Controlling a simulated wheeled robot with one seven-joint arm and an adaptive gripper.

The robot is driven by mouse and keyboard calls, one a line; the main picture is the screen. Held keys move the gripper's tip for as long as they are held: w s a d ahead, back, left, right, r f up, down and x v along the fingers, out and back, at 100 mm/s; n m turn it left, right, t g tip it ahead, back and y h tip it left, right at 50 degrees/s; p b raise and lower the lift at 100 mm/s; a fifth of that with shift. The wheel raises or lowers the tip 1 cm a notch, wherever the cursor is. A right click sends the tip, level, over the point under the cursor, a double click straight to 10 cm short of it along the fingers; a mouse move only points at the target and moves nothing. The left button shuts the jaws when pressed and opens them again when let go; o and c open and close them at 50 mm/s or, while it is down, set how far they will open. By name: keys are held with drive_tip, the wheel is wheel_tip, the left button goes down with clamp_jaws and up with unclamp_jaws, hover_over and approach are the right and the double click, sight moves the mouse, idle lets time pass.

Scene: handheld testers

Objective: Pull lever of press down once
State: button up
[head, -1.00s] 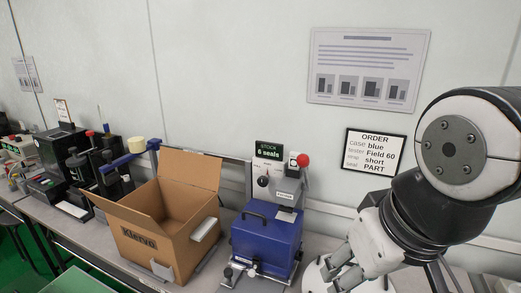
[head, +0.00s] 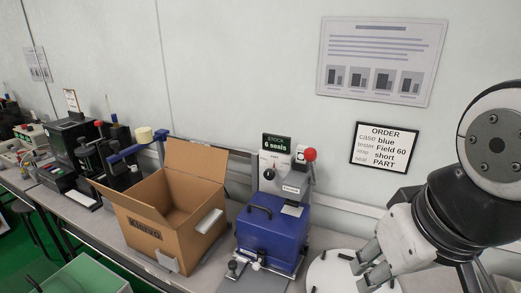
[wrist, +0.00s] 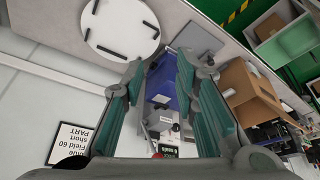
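The grey press (head: 291,178) stands on the bench in the head view, with a red ball knob (head: 310,154) at its upper right and a green "STOCK 6 seals" sign on top. A blue case (head: 270,235) with a black handle stands at its front. The case also shows between my fingers in the wrist view (wrist: 160,88), with the red knob partly hidden low in that view. My gripper (head: 368,266) is to the right of the press and case, apart from both. In the wrist view its fingers (wrist: 157,75) are spread and hold nothing.
An open cardboard box (head: 150,237) stands left of the press. A white round plate (head: 330,272) with dark pegs lies beneath my gripper. Farther left are a blue-armed device with a cream knob (head: 144,134) and black machines. An order sign (head: 385,147) hangs on the wall.

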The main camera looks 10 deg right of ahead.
clamp_jaws()
idle(1.0)
